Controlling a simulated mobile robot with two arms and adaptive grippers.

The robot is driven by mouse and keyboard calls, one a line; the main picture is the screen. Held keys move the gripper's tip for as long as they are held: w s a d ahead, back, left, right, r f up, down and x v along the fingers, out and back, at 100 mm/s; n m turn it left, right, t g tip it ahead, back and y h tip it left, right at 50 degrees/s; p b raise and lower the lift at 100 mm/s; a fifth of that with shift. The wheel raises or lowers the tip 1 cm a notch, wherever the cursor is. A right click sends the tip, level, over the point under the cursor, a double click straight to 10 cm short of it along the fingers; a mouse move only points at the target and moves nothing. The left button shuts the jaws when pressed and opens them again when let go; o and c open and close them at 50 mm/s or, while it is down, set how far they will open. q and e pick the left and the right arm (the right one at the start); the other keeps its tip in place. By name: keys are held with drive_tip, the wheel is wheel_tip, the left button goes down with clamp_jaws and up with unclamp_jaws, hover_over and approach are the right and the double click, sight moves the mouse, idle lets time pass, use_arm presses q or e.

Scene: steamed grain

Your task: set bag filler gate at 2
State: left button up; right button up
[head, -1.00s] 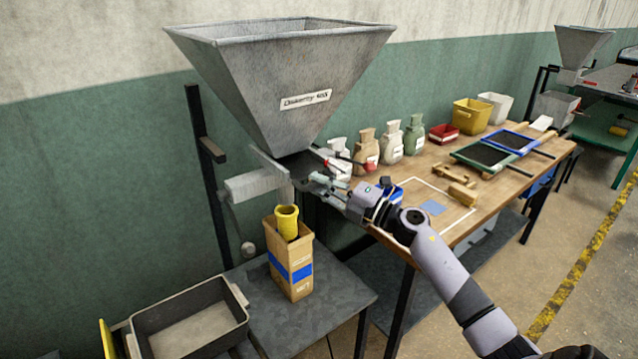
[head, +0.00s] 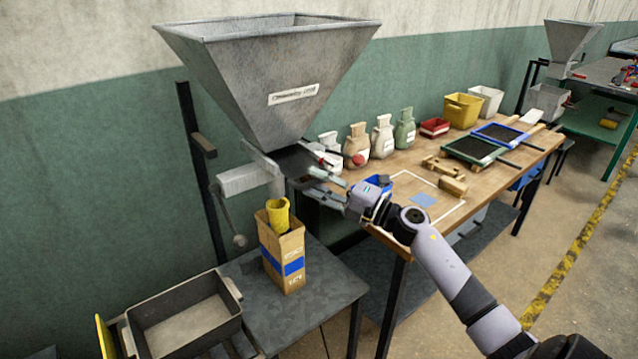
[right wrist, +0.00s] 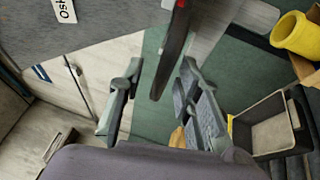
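The grey metal hopper (head: 265,85) of the bag filler hangs at the left of the head view, with a white label. Its gate lever (head: 322,156), dark with some red, sticks out at the outlet. My right gripper (head: 318,183) is just below and beside the lever there. In the right wrist view the fingers (right wrist: 157,85) stand open with a gap, and the dark red-edged lever (right wrist: 170,60) shows between them; I cannot tell whether they touch it. The gate scale is not readable. My left gripper is not in view.
A paper bag (head: 282,258) with a yellow spout (head: 278,213) stands below the outlet on a grey stand (head: 330,285). A grey bin (head: 185,310) stands at its left. The wooden table (head: 400,215) at right holds small sacks, sieves and tubs.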

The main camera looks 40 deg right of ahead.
drive_tip(key=v, duration=1.2)
drive_tip(key=shift+s+d+r, duration=0.1)
drive_tip(key=shift+d, duration=0.05)
